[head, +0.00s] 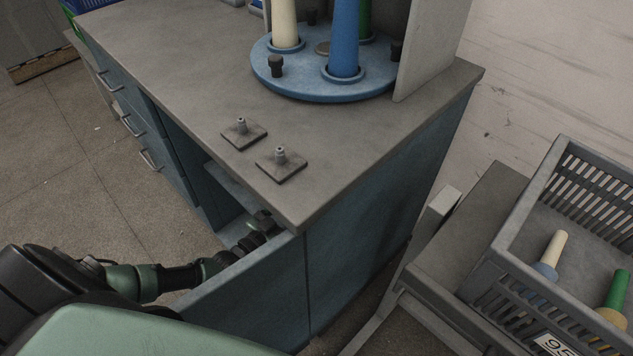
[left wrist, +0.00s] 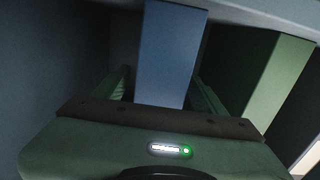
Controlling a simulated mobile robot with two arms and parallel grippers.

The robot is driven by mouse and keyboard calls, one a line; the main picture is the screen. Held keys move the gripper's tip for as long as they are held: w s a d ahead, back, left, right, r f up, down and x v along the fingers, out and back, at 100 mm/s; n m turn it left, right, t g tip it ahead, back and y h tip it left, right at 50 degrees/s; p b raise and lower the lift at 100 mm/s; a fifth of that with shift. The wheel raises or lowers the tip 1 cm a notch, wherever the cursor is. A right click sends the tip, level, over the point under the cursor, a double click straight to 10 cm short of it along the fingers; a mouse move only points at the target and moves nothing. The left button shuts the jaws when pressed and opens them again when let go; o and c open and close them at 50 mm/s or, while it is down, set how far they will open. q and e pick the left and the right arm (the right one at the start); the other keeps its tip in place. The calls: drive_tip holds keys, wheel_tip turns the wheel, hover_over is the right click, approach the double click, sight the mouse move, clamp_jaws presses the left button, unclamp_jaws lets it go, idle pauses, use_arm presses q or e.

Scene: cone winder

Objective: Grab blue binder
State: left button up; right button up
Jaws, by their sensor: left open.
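The blue binder (left wrist: 171,55) stands upright in the dim cabinet compartment, in the middle of the left wrist view. My left gripper (left wrist: 165,88) is open, with one finger on each side of the binder. Whether the fingers touch it cannot be told. A green binder (left wrist: 281,85) stands to the right, outside the right finger. In the head view my left gripper (head: 256,232) reaches into the open cabinet under the worktop, and its fingers and the binders are hidden there. My right gripper is not in view.
The cabinet door (head: 245,295) stands open beside my left arm. The worktop (head: 190,75) overhangs the compartment and carries two small peg plates (head: 243,134) and a blue turntable (head: 300,85) with cones. A grey crate (head: 515,225) with cones stands at the right.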

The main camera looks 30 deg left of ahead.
use_arm(q)
drive_tip(key=x, duration=0.4)
drive_tip(key=shift+w+d+b, duration=0.15)
drive_tip(key=shift+w+b, duration=0.1)
drive_tip(key=shift+b, duration=0.1)
clamp_jaws()
drive_tip(key=shift+r, duration=0.1)
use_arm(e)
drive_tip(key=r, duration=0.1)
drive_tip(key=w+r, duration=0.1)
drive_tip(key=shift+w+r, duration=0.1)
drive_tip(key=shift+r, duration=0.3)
